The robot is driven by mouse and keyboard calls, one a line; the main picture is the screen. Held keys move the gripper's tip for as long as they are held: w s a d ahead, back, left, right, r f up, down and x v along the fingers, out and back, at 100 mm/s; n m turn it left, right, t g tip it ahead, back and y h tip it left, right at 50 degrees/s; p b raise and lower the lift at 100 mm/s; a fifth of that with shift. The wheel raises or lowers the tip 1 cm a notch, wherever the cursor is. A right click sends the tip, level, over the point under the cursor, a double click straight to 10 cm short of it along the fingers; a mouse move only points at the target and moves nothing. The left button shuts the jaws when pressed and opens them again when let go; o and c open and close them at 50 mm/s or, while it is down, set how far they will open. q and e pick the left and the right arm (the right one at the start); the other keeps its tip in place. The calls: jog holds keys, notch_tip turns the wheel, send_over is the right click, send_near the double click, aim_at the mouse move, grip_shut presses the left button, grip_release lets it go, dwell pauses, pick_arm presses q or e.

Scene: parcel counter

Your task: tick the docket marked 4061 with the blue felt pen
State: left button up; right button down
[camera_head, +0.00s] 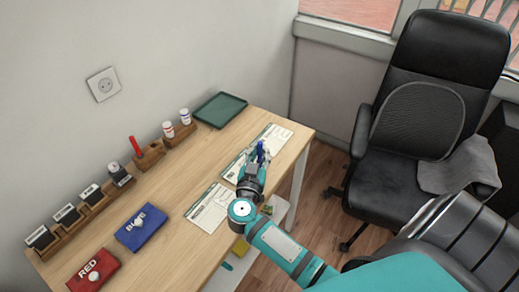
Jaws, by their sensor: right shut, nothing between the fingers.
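My right gripper (260,158) is over the right part of the wooden counter, above the paper dockets. It is shut with nothing between its fingers. A small blue thing (261,148), perhaps the blue felt pen, shows right at its fingertips; I cannot tell whether they touch. One docket (208,208) lies to the left of the gripper. More docket paper (275,135) lies behind and beside the gripper, which hides part of it. The numbers are too small to read, so I cannot tell which is 4061. My left gripper is not in view.
A red pen (134,145) stands in a wooden block (149,156). Several stamps (67,213) line the wall side. Ink pads, BLUE (141,227) and RED (93,271), lie at the front left. Two small bottles (168,130) and a green tray (220,109) stand at the back.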

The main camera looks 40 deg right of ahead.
jog(key=shift+w+d+f+p, duration=0.1)
jog(key=shift+w+p, duration=0.1)
jog(key=shift+w, duration=0.15)
jog(key=shift+w+d+p, duration=0.1)
jog(key=shift+w+p, duration=0.05)
jog(key=shift+w, duration=0.15)
dwell(1.0)
notch_tip(320, 180, up, 6)
jog(key=p, duration=0.8)
dwell(0.8)
dwell(0.4)
